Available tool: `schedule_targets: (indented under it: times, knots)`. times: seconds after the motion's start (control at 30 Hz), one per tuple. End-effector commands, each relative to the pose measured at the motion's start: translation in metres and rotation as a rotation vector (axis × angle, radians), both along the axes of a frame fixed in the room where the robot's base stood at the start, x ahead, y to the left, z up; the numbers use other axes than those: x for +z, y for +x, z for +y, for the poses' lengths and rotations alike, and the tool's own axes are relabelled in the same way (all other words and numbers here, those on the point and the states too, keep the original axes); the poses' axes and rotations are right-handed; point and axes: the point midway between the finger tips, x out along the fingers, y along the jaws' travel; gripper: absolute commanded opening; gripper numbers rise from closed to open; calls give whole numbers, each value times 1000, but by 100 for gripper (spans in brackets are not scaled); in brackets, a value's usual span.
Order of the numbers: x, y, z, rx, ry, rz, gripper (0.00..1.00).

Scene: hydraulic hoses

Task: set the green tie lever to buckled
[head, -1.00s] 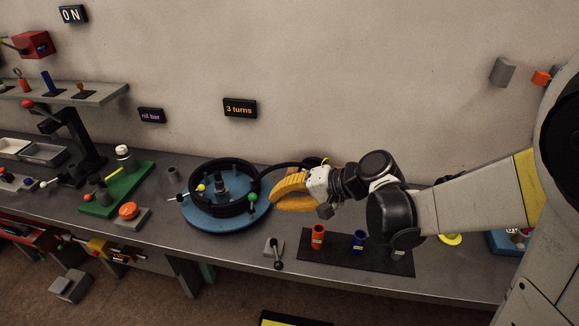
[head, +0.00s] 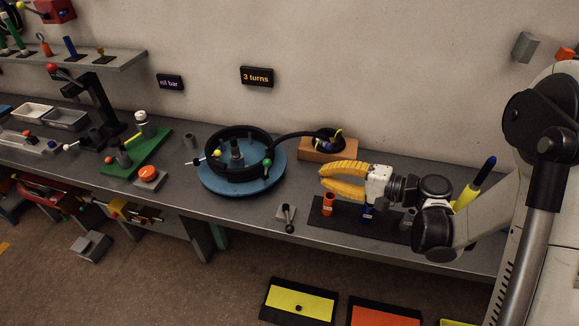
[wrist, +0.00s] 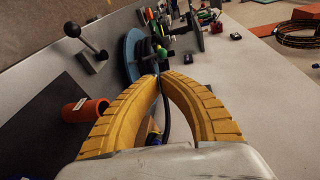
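The green-tipped lever (head: 267,162) is at the right side of a black hose coil (head: 239,145) on a round blue base (head: 214,186). A yellow-tipped lever (head: 217,153) is on the coil's left. I cannot tell the green lever's setting. In the wrist view, the blue base (wrist: 131,60) is beyond my fingertips, with a small green spot (wrist: 162,53) near it. My gripper (head: 320,181) has yellow fingers and hangs right of the base, apart from the lever. In the wrist view its tips (wrist: 160,76) meet, with nothing seen held.
A hose (head: 295,135) runs from the coil to a wooden block (head: 315,155). A small black-knobbed lever (head: 288,222) stands near the bench's front edge.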

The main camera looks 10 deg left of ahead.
Motion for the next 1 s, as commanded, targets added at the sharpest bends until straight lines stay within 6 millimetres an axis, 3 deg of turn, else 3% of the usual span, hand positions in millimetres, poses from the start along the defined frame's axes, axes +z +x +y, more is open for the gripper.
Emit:
schedule_targets:
  times: [0.17, 0.6, 0.8, 1.0]
  knots:
    - [-5, 5, 20, 4, -1, 0, 0]
    - [-24, 29, 105, 3, -1, -1, 0]
    - [-27, 36, 125, 1, -1, 0, 0]
    - [-27, 38, 130, 0, 0, -1, 0]
